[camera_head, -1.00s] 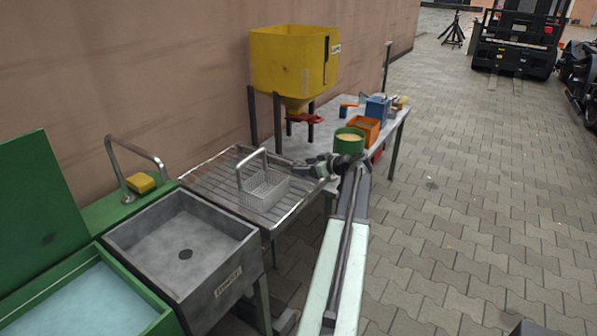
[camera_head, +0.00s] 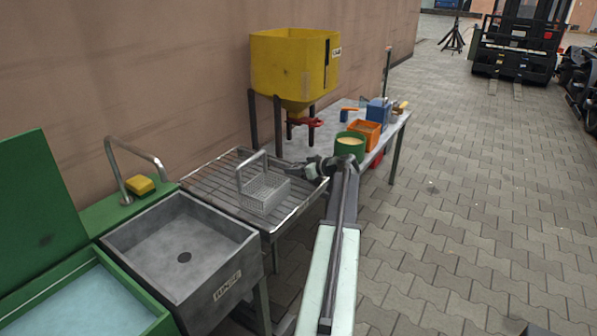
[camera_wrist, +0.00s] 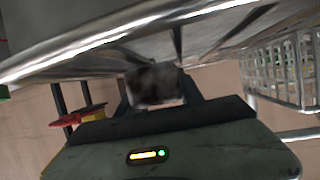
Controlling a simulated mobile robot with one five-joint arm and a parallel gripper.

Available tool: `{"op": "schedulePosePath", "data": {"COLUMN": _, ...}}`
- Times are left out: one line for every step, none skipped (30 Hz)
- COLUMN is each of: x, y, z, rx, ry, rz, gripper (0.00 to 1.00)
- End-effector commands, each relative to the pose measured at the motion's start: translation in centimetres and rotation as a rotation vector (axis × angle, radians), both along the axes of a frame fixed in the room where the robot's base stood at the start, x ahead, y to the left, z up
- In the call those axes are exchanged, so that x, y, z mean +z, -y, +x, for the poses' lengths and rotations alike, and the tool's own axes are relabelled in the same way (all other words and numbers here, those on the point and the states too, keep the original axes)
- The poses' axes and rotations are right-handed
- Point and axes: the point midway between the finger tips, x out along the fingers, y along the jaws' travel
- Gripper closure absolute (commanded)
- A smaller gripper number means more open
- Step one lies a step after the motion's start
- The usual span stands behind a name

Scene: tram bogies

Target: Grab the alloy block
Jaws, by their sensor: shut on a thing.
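In the wrist view a small dark grey block (camera_wrist: 156,86), mottled and blurred, sits between the fingers of my gripper (camera_wrist: 155,104), which is shut on it. It looks like the alloy block. In the head view my gripper (camera_head: 306,169) is at the right edge of the wire drain rack (camera_head: 212,187), to the right of the wire basket (camera_head: 264,191). I cannot tell whether the block touches the rack.
A yellow hopper (camera_head: 292,62) with a red valve (camera_head: 306,121) stands behind the rack. The table to the right holds a green tub (camera_head: 350,146), an orange bin (camera_head: 364,132) and a blue box (camera_head: 378,109). A grey rinse sink (camera_head: 185,245) is at front left. Paving at right is open.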

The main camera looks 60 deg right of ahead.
Motion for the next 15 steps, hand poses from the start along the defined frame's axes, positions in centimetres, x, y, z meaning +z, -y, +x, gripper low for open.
{"op": "schedulePosePath", "data": {"x": 0.1, "y": 0.0, "z": 0.0, "rx": 0.000, "ry": 0.000, "rz": 0.000, "gripper": 1.00}}
{"op": "schedulePosePath", "data": {"x": 0.2, "y": 0.0, "z": 0.0, "rx": 0.000, "ry": 0.000, "rz": 0.000, "gripper": 1.00}}
{"op": "schedulePosePath", "data": {"x": 0.4, "y": 0.0, "z": 0.0, "rx": 0.000, "ry": 0.000, "rz": 0.000, "gripper": 1.00}}
{"op": "schedulePosePath", "data": {"x": 0.6, "y": 0.0, "z": 0.0, "rx": 0.000, "ry": 0.000, "rz": 0.000, "gripper": 1.00}}
{"op": "schedulePosePath", "data": {"x": 0.9, "y": 0.0, "z": 0.0, "rx": 0.000, "ry": 0.000, "rz": 0.000, "gripper": 1.00}}
{"op": "schedulePosePath", "data": {"x": 1.3, "y": 0.0, "z": 0.0, "rx": 0.001, "ry": 0.000, "rz": 0.000, "gripper": 1.00}}
{"op": "schedulePosePath", "data": {"x": 1.6, "y": 0.0, "z": 0.0, "rx": 0.001, "ry": 0.000, "rz": 0.000, "gripper": 1.00}}
{"op": "schedulePosePath", "data": {"x": 1.9, "y": 0.0, "z": 0.1, "rx": 0.001, "ry": 0.000, "rz": 0.000, "gripper": 1.00}}
{"op": "schedulePosePath", "data": {"x": 2.4, "y": 0.0, "z": 0.1, "rx": 0.001, "ry": 0.000, "rz": 0.000, "gripper": 1.00}}
{"op": "schedulePosePath", "data": {"x": 2.7, "y": 0.0, "z": 0.1, "rx": 0.001, "ry": 0.000, "rz": 0.000, "gripper": 1.00}}
{"op": "schedulePosePath", "data": {"x": 3.2, "y": -0.1, "z": 0.1, "rx": 0.001, "ry": 0.000, "rz": 0.000, "gripper": 1.00}}
{"op": "schedulePosePath", "data": {"x": 3.7, "y": -0.1, "z": 0.1, "rx": 0.001, "ry": 0.000, "rz": 0.000, "gripper": 1.00}}
{"op": "schedulePosePath", "data": {"x": 4.2, "y": -0.1, "z": 0.1, "rx": 0.001, "ry": 0.000, "rz": 0.000, "gripper": 1.00}}
{"op": "schedulePosePath", "data": {"x": 4.4, "y": -0.2, "z": 0.0, "rx": 0.001, "ry": 0.000, "rz": 0.000, "gripper": 1.00}}
{"op": "schedulePosePath", "data": {"x": 3.8, "y": -1.2, "z": -0.9, "rx": 0.000, "ry": 0.000, "rz": 0.000, "gripper": 1.00}}
